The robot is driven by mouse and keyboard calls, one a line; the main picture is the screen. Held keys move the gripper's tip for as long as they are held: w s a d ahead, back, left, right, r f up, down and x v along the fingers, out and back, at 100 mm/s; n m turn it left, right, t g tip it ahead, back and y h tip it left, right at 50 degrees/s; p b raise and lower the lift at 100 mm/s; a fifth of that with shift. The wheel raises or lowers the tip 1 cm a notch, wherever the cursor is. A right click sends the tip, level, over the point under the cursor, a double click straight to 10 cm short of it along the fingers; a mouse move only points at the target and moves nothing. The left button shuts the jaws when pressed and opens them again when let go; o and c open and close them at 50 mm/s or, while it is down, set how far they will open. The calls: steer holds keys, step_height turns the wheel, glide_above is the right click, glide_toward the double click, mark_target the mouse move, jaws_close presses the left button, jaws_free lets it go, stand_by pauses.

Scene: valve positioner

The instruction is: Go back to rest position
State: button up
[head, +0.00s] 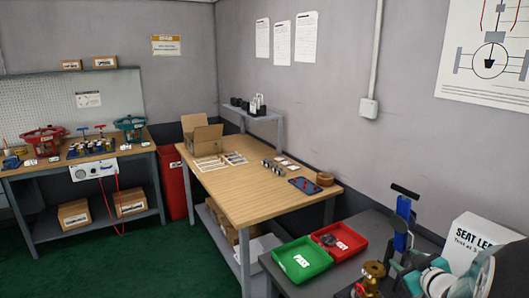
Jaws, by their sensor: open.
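My gripper and arm cannot be made out in the head view. The view looks over a room corner with workbenches. A wooden-topped table (240,198) stands in the middle, with an open cardboard box (203,139), several small metal parts (278,170) and a blue tray (304,185) on it. A dark bench (352,232) at the lower right bears a green tray (301,260) and a red tray (339,243). Beside them are a brass valve part (373,272) and a blue upright device with a black handle (402,222).
A teal and white apparatus (437,282) and a white "SEAT LEAK" sign (474,240) crowd the lower right corner. A left workbench (85,167) holds red and teal handwheel valves. A red bin (173,183) stands between benches. Green floor (150,262) is clear at lower left.

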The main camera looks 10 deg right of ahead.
steer(key=s+a+r+m+g+h, duration=0.25)
steer(key=a+r, duration=0.55)
steer(key=a, duration=0.4)
steer(key=s+a+g+y, duration=0.2)
steer(key=s+a+g, duration=0.1)
steer(key=s+a, duration=0.5)
steer(key=s+a+g+y, duration=0.2)
steer(key=s+a, duration=0.6)
steer(key=a, duration=0.5)
steer(key=shift+f+g, duration=0.25)
steer(key=shift+g, duration=0.3)
